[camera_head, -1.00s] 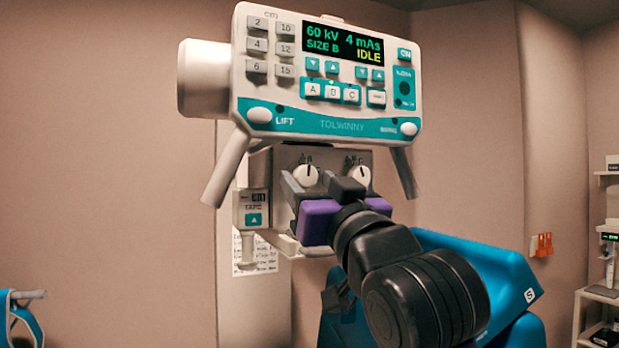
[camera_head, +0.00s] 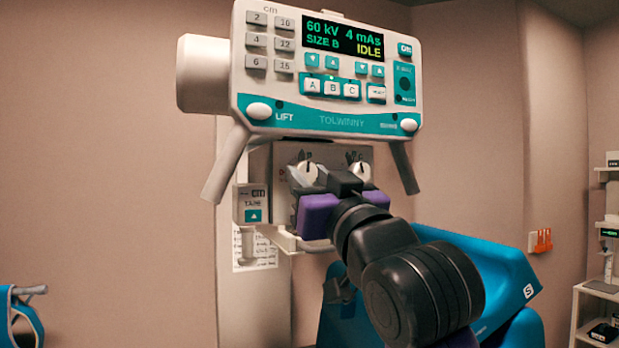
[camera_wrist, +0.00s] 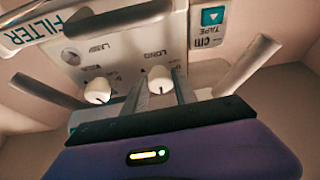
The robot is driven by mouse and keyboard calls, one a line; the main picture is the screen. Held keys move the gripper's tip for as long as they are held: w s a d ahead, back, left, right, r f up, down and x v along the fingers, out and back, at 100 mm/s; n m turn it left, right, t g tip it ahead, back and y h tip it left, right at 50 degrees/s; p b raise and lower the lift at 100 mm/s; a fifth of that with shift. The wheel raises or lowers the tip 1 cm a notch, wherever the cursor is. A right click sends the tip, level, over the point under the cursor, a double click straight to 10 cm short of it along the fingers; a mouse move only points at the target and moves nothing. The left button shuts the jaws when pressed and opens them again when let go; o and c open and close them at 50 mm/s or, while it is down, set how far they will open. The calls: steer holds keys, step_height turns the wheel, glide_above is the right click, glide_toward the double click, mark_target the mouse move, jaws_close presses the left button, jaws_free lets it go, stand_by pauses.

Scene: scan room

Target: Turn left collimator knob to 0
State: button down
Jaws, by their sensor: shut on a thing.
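The left collimator knob (camera_head: 307,171) is a white round knob on the grey panel below the console, with a dark pointer line that looks roughly upright. My gripper (camera_head: 309,181) reaches up to it from the lower right. In the wrist view, which is turned upside down, the left knob (camera_wrist: 160,78) sits between my two grey fingers (camera_wrist: 162,88), which are shut on it. The right collimator knob (camera_head: 359,173) is beside it, free of the fingers; it also shows in the wrist view (camera_wrist: 97,91). The scale marks are too small to read.
The console (camera_head: 330,70) overhangs the knobs, with a grey handle (camera_head: 226,165) on the left and another (camera_head: 404,168) on the right. A tape unit (camera_head: 252,204) is left of the panel. A blue chair-like object (camera_head: 480,280) stands behind my arm.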

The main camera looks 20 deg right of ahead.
steer(key=n+y, duration=0.1)
steer(key=n, duration=0.1)
steer(key=n+y, duration=0.1)
steer(key=n, duration=0.1)
steer(key=n+y+p, duration=0.1)
steer(key=n, duration=0.1)
steer(key=shift+d+r+n+g, duration=0.1)
steer(key=shift+d+n+g, duration=0.2)
steer(key=shift+g, duration=0.1)
steer(key=n+y, duration=0.1)
steer(key=n, duration=0.2)
steer(key=n+g+y, duration=0.1)
steer(key=n, duration=0.2)
steer(key=shift+g+y, duration=0.3)
steer(key=shift+y, duration=0.1)
steer(key=n, duration=0.2)
steer(key=n+g, duration=0.1)
steer(key=n, duration=0.1)
steer(key=n+g+y, duration=0.1)
steer(key=n, duration=0.1)
steer(key=shift+d+r, duration=0.1)
steer(key=shift+r, duration=0.15)
steer(key=n, duration=0.2)
steer(key=n+g+p, duration=0.1)
steer(key=n, duration=0.1)
steer(key=shift+g+h, duration=0.3)
steer(key=shift+n, duration=0.3)
steer(key=c, duration=1)
jaws_free()
